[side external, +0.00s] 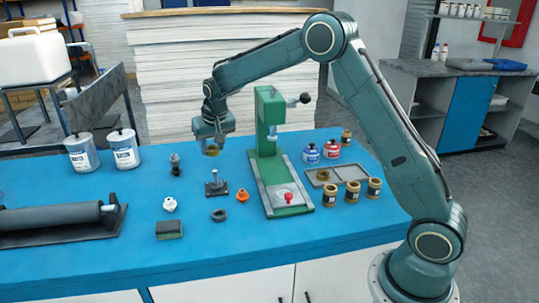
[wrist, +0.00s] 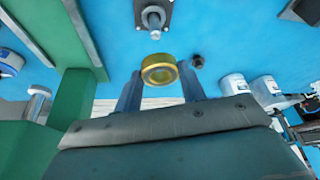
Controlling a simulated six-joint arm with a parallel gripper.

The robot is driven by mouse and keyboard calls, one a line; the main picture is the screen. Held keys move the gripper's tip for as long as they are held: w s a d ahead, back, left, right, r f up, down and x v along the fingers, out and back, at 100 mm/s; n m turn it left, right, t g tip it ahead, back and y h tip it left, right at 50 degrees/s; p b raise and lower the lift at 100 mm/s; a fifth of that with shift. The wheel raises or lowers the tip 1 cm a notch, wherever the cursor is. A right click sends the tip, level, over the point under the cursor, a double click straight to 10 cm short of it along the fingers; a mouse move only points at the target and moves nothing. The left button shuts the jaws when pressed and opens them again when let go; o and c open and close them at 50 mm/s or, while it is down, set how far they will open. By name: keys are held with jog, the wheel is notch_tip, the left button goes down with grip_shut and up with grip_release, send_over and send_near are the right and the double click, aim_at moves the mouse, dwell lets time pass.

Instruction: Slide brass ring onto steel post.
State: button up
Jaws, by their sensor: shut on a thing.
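The brass ring (wrist: 159,76) is between the two blue fingertips of my gripper (wrist: 160,84) in the wrist view. My gripper (side external: 211,147) is shut on it and holds it above the blue bench in the side view, where the ring (side external: 212,152) is a small gold patch under the jaws. The steel post (side external: 214,176) stands upright on a dark square base, below the gripper in the picture. In the wrist view the post (wrist: 153,20) is at the top, beyond the ring and apart from it.
A green press (side external: 268,120) stands right of the gripper. White (side external: 170,204) and orange (side external: 243,197) fittings, a dark ring (side external: 218,215) and a green-black block (side external: 169,229) lie around the post. Two cans (side external: 82,152) and a roller (side external: 50,217) are at left. Bottles, jars and a tray are at right.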

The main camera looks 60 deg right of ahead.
aim_at(215, 172)
jog(key=shift+f, duration=2.65)
jog(key=shift+f, duration=2.05)
dwell(0.4)
jog(key=o, duration=1.6)
jog(key=shift+r, duration=0.1)
jog(key=shift+r, duration=4.45)
